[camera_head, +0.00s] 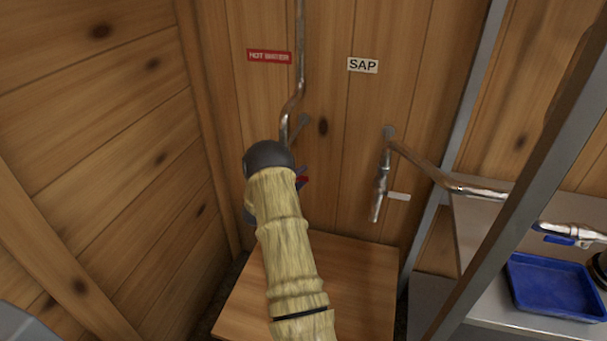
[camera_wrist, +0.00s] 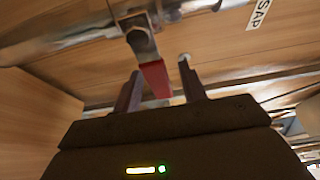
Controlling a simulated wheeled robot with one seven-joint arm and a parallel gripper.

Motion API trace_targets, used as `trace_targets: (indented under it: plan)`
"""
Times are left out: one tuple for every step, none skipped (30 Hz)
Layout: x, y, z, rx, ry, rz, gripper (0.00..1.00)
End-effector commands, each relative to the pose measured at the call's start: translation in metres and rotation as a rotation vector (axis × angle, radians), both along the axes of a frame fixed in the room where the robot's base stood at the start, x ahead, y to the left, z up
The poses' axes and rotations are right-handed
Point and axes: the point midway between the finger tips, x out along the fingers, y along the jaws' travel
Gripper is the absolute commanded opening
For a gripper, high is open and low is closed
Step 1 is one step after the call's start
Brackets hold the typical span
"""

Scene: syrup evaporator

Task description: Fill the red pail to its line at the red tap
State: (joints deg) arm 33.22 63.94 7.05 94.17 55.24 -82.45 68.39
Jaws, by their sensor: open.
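The red tap's lever (camera_wrist: 155,80) shows in the wrist view, hanging from a metal valve (camera_wrist: 140,38) on the pipe. My gripper (camera_wrist: 160,67) is open, and its two fingers stand on either side of the red lever, with a gap visible on the right. I cannot tell whether either finger touches it. In the head view a bit of red (camera_head: 303,179) shows beside my arm's end, below the red HOT WATER label (camera_head: 269,57). My arm hides most of this tap and my gripper there. I see no red pail in either view.
A second tap with a white lever (camera_head: 399,196) is on the right under the SAP label (camera_head: 363,65). A wooden stand (camera_head: 355,275) is below the taps. A grey metal post (camera_head: 500,195) and a blue tray (camera_head: 555,285) are at right. A plank wall closes the left side.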

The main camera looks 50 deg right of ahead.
Motion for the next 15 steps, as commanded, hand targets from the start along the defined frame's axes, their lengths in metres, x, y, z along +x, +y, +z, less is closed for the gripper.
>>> trace_targets:
  plan:
    - [0.000, -0.006, 0.000, 0.000, 0.000, -0.001, 0.42]
    - [0.001, -0.009, 0.000, 0.000, 0.001, -0.001, 0.42]
    - [0.001, -0.012, 0.000, 0.000, 0.001, -0.001, 0.42]
    - [0.001, -0.014, 0.000, 0.000, 0.001, 0.000, 0.42]
    - [0.001, -0.015, 0.000, 0.000, 0.001, 0.000, 0.42]
    - [0.001, -0.016, 0.000, 0.000, 0.001, 0.000, 0.42]
    - [0.001, -0.017, 0.000, 0.000, 0.001, 0.001, 0.42]
    - [0.001, -0.017, 0.000, 0.000, 0.001, 0.001, 0.42]
    - [0.001, -0.017, 0.000, 0.000, 0.001, 0.001, 0.42]
    - [0.001, -0.017, 0.000, 0.000, 0.001, 0.001, 0.42]
    - [0.001, -0.016, 0.000, 0.000, 0.001, 0.001, 0.42]
    - [0.001, -0.016, 0.000, 0.000, 0.001, 0.001, 0.42]
    - [0.001, -0.016, 0.000, 0.000, 0.001, 0.001, 0.42]
    - [0.001, -0.016, 0.000, 0.000, 0.001, 0.001, 0.38]
    - [0.001, -0.016, 0.000, 0.000, 0.001, 0.001, 0.30]
